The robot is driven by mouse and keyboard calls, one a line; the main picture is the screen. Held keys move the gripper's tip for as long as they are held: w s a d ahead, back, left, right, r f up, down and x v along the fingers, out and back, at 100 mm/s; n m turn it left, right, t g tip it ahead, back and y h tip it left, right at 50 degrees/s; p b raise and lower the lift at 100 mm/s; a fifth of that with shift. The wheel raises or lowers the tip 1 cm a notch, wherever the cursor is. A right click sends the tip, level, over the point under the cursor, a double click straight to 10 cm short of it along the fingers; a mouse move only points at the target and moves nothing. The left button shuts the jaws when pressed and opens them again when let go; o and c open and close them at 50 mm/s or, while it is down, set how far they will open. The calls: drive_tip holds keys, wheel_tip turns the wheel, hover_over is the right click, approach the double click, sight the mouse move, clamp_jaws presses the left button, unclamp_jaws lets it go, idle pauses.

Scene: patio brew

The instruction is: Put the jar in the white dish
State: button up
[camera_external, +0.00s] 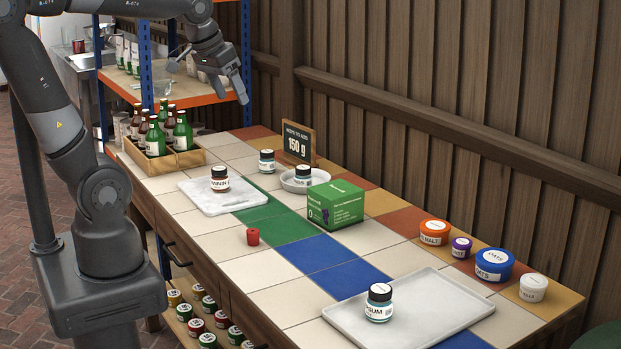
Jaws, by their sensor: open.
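The small white dish (288,185) stands at the back of the tiled table, by the sign. A dark-lidded jar (303,176) with pale blue contents is in it. A jar with brown contents (220,180) stands on a white flat board or scale (200,197). A further blue jar (379,302) stands upright on the light grey tray (345,317) at the front. My gripper (231,94) is open and empty, high above the table's far left end, well away from the jars.
A crate of bottles (165,160) stands at far left. Lidded tubs (493,265) line the right. A small red object (252,237) lies mid-table; the surrounding tiles are clear.

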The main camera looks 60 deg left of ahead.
drive_tip(key=s+d+f+m+t, duration=0.1)
drive_tip(key=s+d+f, duration=0.1)
drive_tip(key=s, duration=0.5)
drive_tip(key=shift+s+f+m, duration=0.3)
drive_tip(key=shift+f, duration=0.05)
